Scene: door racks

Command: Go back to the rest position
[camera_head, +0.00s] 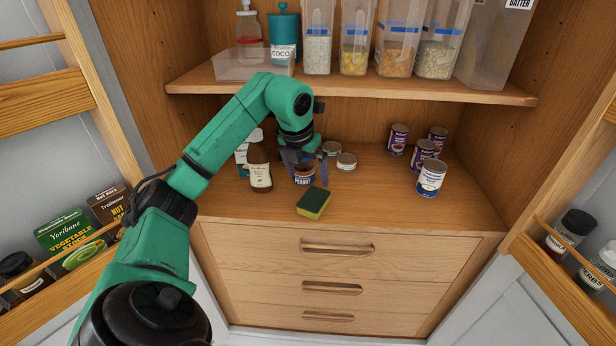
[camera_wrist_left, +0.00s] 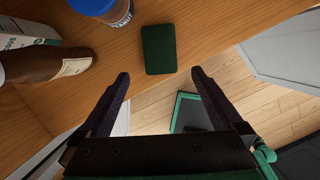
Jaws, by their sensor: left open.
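My left arm reaches in from the left in the head view. My left gripper (camera_head: 306,168) is open over the lower shelf, by the peanut butter jar (camera_head: 304,178), which it partly covers. In the left wrist view the two fingers of the gripper (camera_wrist_left: 160,73) stand wide apart with nothing between them. The green and yellow sponge (camera_head: 313,204) lies near the shelf's front edge. In the left wrist view the sponge (camera_wrist_left: 158,48) is just beyond the fingertips, beside the jar (camera_wrist_left: 117,12). My right gripper is in neither view.
A brown bottle (camera_head: 260,170) and a carton stand left of the jar. Low tins (camera_head: 346,161) sit behind it, and several cans (camera_head: 431,178) stand at the right. The upper shelf (camera_head: 390,91) is overhead. Door racks (camera_head: 70,262) flank both sides; drawers are below.

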